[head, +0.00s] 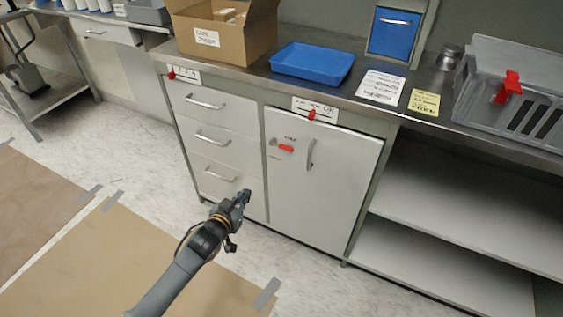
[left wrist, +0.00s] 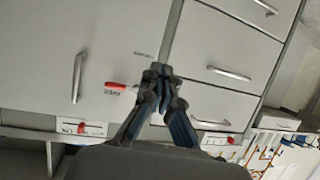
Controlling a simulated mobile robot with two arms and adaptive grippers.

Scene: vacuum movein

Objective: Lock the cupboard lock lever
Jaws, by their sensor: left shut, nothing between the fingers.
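The cupboard (head: 325,190) has a closed white door with a vertical bar handle (head: 310,153). Its red lock lever (head: 286,148) lies roughly horizontal near the door's upper left, with its red end to the right. In the left wrist view, which is upside down, the lever (left wrist: 115,86) is left of my fingertips. My right gripper is not in view.
Closed drawers (head: 212,137) are left of the cupboard. Red pieces on label plates (head: 315,110) sit above the door and drawers. The countertop holds a cardboard box (head: 225,38), a blue tray (head: 312,64) and a grey crate (head: 510,95). Open shelves (head: 465,208) are at right.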

